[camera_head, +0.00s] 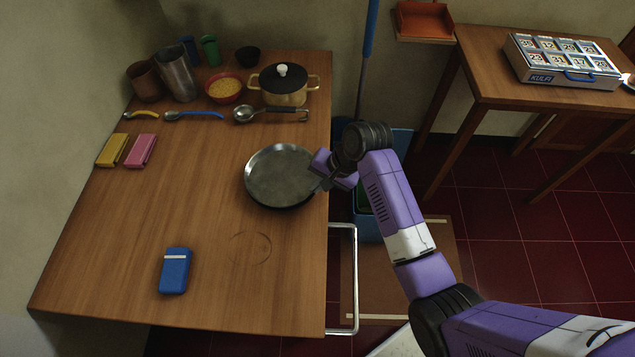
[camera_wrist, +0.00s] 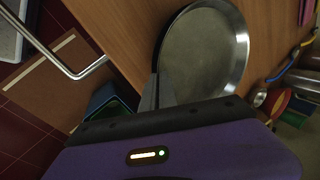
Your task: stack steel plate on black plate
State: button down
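A round grey metal plate (camera_head: 280,174) with a shallow wall lies at the right side of the wooden table; it also shows in the wrist view (camera_wrist: 205,55). Its outer edge looks dark along the near side. I see no separate black plate, and cannot tell whether one lies beneath the grey one. My gripper (camera_head: 325,178) is at the plate's right rim. In the wrist view its fingers (camera_wrist: 157,92) are close together at the rim. I cannot tell whether they grip it or merely stand around it.
A lidded pot (camera_head: 284,88), a red bowl (camera_head: 224,88), a ladle (camera_head: 245,114) and metal cups stand at the back. Sponges (camera_head: 112,150) lie left and a blue case (camera_head: 175,270) lies in front. The table's middle and front are mostly clear. A white rail (camera_head: 355,290) runs beside the right edge.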

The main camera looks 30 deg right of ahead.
jog(key=shift+f, duration=0.2)
jog(key=c, duration=1.7)
grip_release()
jog(key=v, duration=1.3)
jog(key=shift+w+r, duration=0.1)
jog(key=shift+r, duration=0.05)
jog(key=shift+a, duration=0.1)
jog(key=s+a+f+n+t+h, duration=0.1)
jog(key=s+a+f+n+t, duration=0.2)
jog(key=s, duration=0.4)
jog(key=s+a+f+n+t+h, duration=0.1)
jog(key=s+a+f+t+h, duration=0.15)
jog(key=s+f, duration=0.45)
jog(key=s+a+r+n+t, duration=0.1)
jog(key=s+r+n+t, duration=0.1)
jog(key=s+r, duration=0.3)
jog(key=s+a+r+n+t, duration=0.1)
jog(key=s+r+n, duration=0.1)
jog(key=s+r, duration=0.4)
jog(key=s+r+n+t, duration=0.2)
jog(key=s+r, duration=0.3)
jog(key=r, duration=0.2)
jog(key=shift+s+a+r+n+t+y, duration=0.15)
jog(key=shift+a+r+n+t+y, duration=0.1)
jog(key=shift+a+n+t+y, duration=0.15)
